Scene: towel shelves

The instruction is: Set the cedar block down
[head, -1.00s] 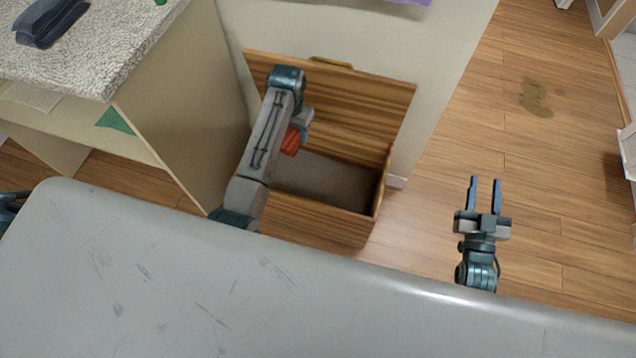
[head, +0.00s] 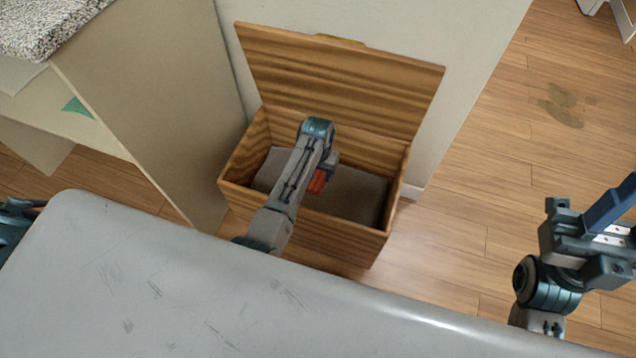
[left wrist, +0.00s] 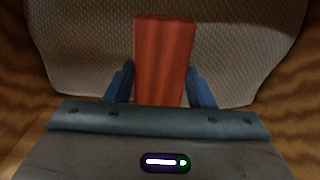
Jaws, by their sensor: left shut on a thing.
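The cedar block (left wrist: 164,58) is reddish-brown with straight grain. In the left wrist view it stands between the two blue fingers of my left gripper (left wrist: 162,88), which is shut on it. In the head view the block (head: 317,182) shows as a small red patch beside my left gripper (head: 322,178), inside the open wooden chest (head: 310,222). Grey fabric lining (left wrist: 235,45) lies beyond the block; I cannot tell whether the block touches it. My right gripper (head: 610,215) is at the right edge, its fingers partly cut off.
The chest's lid (head: 340,80) stands raised against the pale wall panel. A shelf unit (head: 140,110) with a speckled towel (head: 45,25) stands at left. My grey base fills the front.

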